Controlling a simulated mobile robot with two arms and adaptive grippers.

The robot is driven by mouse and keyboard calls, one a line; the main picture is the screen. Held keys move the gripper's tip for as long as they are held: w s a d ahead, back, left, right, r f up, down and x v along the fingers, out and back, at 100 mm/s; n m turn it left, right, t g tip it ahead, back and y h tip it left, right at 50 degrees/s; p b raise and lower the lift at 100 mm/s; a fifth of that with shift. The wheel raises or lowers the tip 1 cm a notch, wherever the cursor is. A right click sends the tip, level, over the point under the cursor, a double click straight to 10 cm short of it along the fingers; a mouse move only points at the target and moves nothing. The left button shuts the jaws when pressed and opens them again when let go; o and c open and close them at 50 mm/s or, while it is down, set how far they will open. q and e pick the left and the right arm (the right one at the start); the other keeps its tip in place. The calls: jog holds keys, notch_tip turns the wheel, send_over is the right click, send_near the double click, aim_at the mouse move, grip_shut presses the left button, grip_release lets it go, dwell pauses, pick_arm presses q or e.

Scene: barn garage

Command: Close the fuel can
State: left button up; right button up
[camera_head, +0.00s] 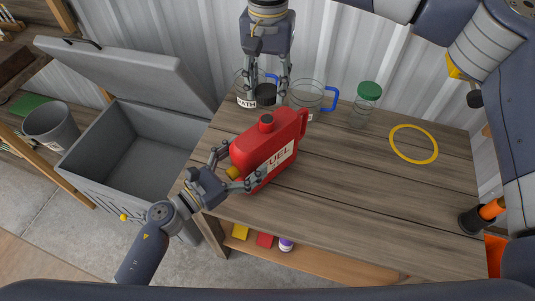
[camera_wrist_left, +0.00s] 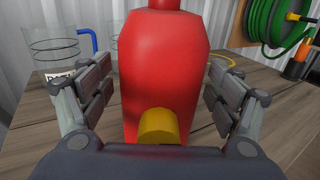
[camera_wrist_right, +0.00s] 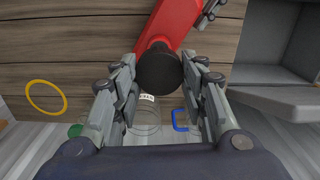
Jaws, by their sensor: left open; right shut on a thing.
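The red fuel can (camera_head: 262,153) stands on the wooden workbench, with its handle toward the back right and its raised red neck (camera_head: 266,123) on top. My left gripper (camera_head: 234,168) is open, with a finger on either side of the can's near left end. The left wrist view shows the can (camera_wrist_left: 160,75) between the spread fingers, with a yellow part (camera_wrist_left: 158,126) low on it. My right gripper (camera_head: 268,92) points down behind the can, shut on a black cap (camera_head: 265,94). The right wrist view shows the cap (camera_wrist_right: 158,70) between the fingertips, hiding part of the can.
Clear glass jugs with blue handles (camera_head: 328,98) stand behind the can, close to my right gripper. A green-lidded jar (camera_head: 366,104) and a yellow ring (camera_head: 413,144) are to the right. An open grey chest (camera_head: 85,178) is at the left. The bench's right middle is clear.

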pick_arm(q)
jog(key=shift+x, duration=1.15)
jog(key=shift+c, duration=0.5)
jog(key=c, duration=1.5)
pick_arm(e)
send_over(267, 118)
jog(key=shift+f, duration=2.45)
jog(key=shift+f, duration=0.1)
jog(key=shift+f, duration=0.8)
jog(key=shift+f, duration=0.55)
